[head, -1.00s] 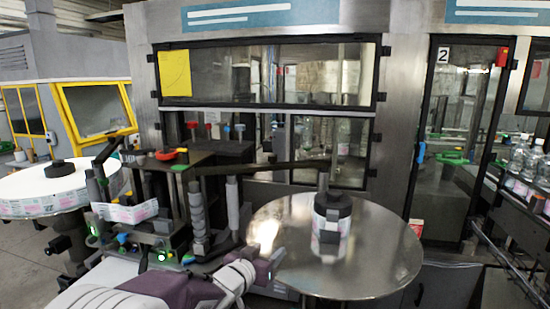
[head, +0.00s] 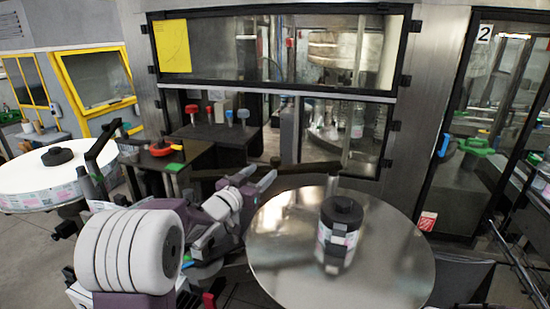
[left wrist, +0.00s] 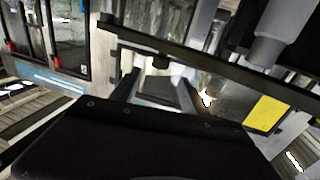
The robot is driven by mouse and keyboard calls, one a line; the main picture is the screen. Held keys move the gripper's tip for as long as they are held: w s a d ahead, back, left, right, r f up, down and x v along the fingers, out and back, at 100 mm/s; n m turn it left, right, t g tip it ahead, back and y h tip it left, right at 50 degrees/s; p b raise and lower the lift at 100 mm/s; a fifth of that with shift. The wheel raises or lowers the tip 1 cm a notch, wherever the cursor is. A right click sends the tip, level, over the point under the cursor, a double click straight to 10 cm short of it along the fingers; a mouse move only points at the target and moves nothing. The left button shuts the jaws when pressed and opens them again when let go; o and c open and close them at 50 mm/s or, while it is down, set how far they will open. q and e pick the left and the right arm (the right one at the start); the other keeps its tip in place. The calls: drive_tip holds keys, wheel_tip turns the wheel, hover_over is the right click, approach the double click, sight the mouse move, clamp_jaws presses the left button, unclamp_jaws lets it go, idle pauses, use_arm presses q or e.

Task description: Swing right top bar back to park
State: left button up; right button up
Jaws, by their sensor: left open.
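The right top bar (head: 302,167) is a dark arm that reaches from the labeller toward the post above the right steel disc (head: 285,255). Part of it is hidden behind my gripper. In the left wrist view the dark bar (left wrist: 215,62) crosses diagonally, beyond the fingertips. My left gripper (head: 257,178) is open and empty, its two fingers pointing up and right at the bar, close to it. In the left wrist view the open gripper (left wrist: 156,88) shows a gap between its fingers, and I cannot tell whether either touches the bar. My right gripper is not in view.
A small label roll with a black core (head: 340,225) stands on the right disc. A large white label reel (head: 40,183) lies on the left. A glass-doored machine cabinet (head: 280,55) stands behind. A red knob (head: 160,149) sits on the labeller.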

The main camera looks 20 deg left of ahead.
sight(273, 163)
use_arm(q)
drive_tip(key=p+x, duration=0.3)
drive_tip(key=x, duration=0.5)
drive_tip(key=shift+w+f+p, duration=0.1)
drive_tip(key=shift+w+p, duration=0.2)
drive_tip(key=shift+p, duration=0.05)
drive_tip(key=shift+w, duration=0.3)
drive_tip(key=shift+w+d+f, duration=0.1)
drive_tip(key=shift+w+f, duration=0.05)
drive_tip(key=shift+w, duration=0.1)
clamp_jaws()
idle(0.3)
